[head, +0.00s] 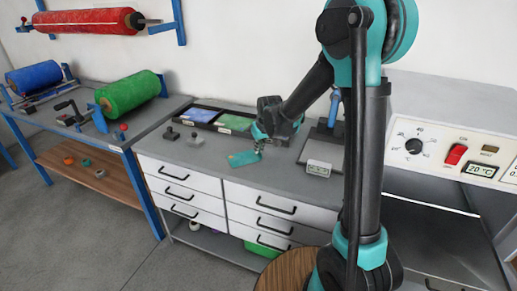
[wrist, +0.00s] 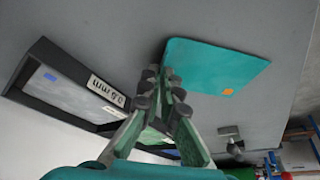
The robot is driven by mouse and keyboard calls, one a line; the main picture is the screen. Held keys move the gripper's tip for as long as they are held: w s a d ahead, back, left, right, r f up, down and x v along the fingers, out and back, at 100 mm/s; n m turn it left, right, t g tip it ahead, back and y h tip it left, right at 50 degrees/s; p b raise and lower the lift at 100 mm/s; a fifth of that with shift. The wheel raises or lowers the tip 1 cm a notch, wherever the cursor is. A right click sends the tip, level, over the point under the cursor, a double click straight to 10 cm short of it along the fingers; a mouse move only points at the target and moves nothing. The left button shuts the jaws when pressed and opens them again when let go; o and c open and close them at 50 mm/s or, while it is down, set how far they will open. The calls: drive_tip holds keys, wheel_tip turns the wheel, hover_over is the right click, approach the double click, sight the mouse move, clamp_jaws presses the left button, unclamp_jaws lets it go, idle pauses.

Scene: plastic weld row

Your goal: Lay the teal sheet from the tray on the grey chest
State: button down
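The teal sheet (head: 243,159) is out of the tray, over the grey top of the chest (head: 190,150) near its front edge. I cannot tell whether the sheet touches the top. The black tray (head: 198,123) behind holds blue and green sheets.
Two small grey-black tools (head: 171,133) stand on the chest to the left. A dark plate with a small display box (head: 319,168) lies to the right. A blue-framed bench with a green roll (head: 128,93) is at far left. Bare top lies around the sheet.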

drive_tip(key=c, duration=2.3)
unclamp_jaws()
drive_tip(key=shift+f, duration=0.1)
drive_tip(key=o, duration=0.6)
drive_tip(key=v, duration=1.2)
